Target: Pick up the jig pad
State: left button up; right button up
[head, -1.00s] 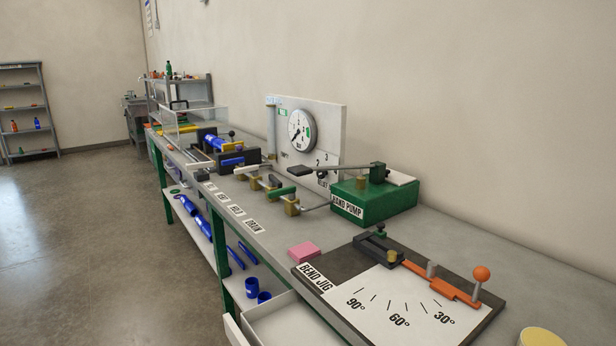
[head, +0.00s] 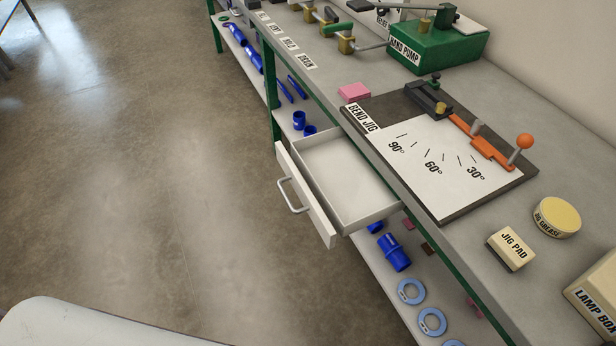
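Neither of my grippers is in view.
The bend jig board (head: 437,190) lies on the bench behind the pad, with a pink block (head: 354,92) at its left corner. An open, empty drawer (head: 345,180) juts out from the bench front. Blue pipe parts (head: 394,254) lie on the lower shelf.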

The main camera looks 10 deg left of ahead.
aim_at(510, 252)
jog(key=z, duration=1.25)
